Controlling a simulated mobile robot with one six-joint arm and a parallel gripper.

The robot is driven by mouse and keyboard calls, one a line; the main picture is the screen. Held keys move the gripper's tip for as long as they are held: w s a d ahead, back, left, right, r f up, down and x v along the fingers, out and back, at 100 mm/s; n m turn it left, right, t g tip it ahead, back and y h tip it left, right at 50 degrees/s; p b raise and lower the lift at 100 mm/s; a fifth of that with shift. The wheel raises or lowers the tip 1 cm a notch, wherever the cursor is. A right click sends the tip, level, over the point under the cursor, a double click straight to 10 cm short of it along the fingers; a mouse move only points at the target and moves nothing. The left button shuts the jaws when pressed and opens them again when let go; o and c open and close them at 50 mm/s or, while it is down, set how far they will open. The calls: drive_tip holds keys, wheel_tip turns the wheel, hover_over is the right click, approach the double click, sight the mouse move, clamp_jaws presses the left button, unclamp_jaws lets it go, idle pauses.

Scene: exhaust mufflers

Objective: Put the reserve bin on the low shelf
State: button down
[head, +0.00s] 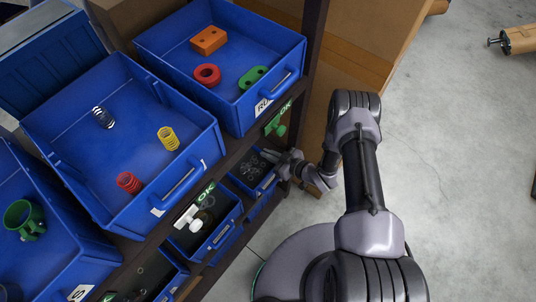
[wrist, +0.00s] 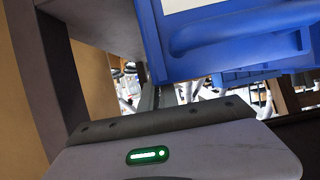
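Blue bins stand on a dark shelf rack in the head view. I cannot tell which one is the reserve bin. On the lower level, a small blue bin (head: 265,186) holds several grey rings. My gripper (head: 268,156) is at the rack's right end, by this bin and beside the upright. Its fingers are too small there to read. In the wrist view a blue bin (wrist: 225,30) with a front handle and a white label fills the upper right, close above my gripper's grey housing. The fingertips are hidden there, so any hold is unclear.
Large upper bins hold springs (head: 169,138), an orange block (head: 208,40) and a green clamp (head: 25,218). Another low bin (head: 207,224) sits further left. Cardboard (head: 365,40) stands behind the rack. The grey floor (head: 450,130) at right is mostly clear.

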drive_tip(key=c, duration=2.1)
unclamp_jaws()
drive_tip(key=shift+f, duration=0.2)
drive_tip(key=o, duration=0.5)
drive_tip(key=shift+r, duration=0.1)
drive_tip(key=shift+r, duration=0.1)
drive_tip(key=shift+s+d+r+p, duration=0.1)
drive_tip(key=shift+d+r+p, duration=0.1)
drive_tip(key=shift+p, duration=0.1)
drive_tip(key=p+v, duration=0.2)
drive_tip(key=v, duration=0.9)
drive_tip(key=shift+s+d+p, duration=0.2)
drive_tip(key=shift+p, duration=0.15)
